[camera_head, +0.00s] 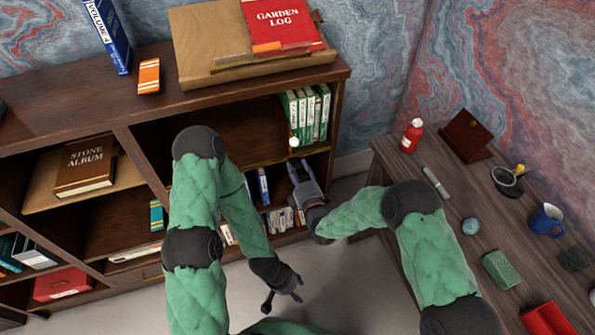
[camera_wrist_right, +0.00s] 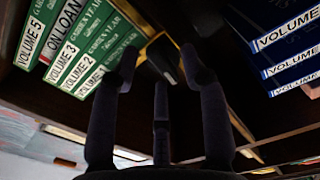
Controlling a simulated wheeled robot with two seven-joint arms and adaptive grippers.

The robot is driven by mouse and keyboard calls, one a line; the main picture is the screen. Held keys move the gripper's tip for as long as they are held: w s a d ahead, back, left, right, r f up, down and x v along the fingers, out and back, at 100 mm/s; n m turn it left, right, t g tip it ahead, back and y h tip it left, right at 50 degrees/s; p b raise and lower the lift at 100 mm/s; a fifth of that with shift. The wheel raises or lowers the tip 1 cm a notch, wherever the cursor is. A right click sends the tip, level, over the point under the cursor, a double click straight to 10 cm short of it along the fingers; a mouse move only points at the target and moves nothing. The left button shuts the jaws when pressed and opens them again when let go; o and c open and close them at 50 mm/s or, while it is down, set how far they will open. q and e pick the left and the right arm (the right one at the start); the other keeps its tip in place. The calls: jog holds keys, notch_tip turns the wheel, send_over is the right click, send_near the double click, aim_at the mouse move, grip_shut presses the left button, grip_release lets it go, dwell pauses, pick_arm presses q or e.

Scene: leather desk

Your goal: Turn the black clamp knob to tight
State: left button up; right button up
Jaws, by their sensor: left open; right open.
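A dark block-like piece on a yellow bracket (camera_wrist_right: 163,58) shows between my right fingertips in the right wrist view. It appears to be the black clamp knob, but its shape is dim. In the head view, a thin yellow strip (camera_head: 268,161) runs along the shelf edge there, and the knob cannot be made out. My right gripper (camera_head: 296,166) is open at the shelf front, its fingers pointing at that edge; it also shows in the right wrist view (camera_wrist_right: 160,72), fingers spread around the dark piece. Contact cannot be told. My left gripper (camera_head: 284,297) is open and empty, low over the floor.
Green volumes (camera_head: 307,115) stand on the shelf just above my right gripper, beside a small white round thing (camera_head: 293,142). Blue volumes (camera_wrist_right: 290,60) are close on the right in the wrist view. A desk (camera_head: 430,165) with a red bottle (camera_head: 411,137) stands at right.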

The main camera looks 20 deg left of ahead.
grip_shut()
jog(key=m, duration=0.3)
jog(key=shift+m, duration=0.4)
jog(key=m, duration=0.3)
jog(key=shift+d+f+m, duration=0.1)
jog(key=shift+m, duration=0.2)
jog(key=m, duration=0.3)
jog(key=shift+f+m, duration=0.1)
jog(key=shift+m, duration=0.2)
jog(key=shift+f+m, duration=0.1)
jog(key=shift+m, duration=2.1)
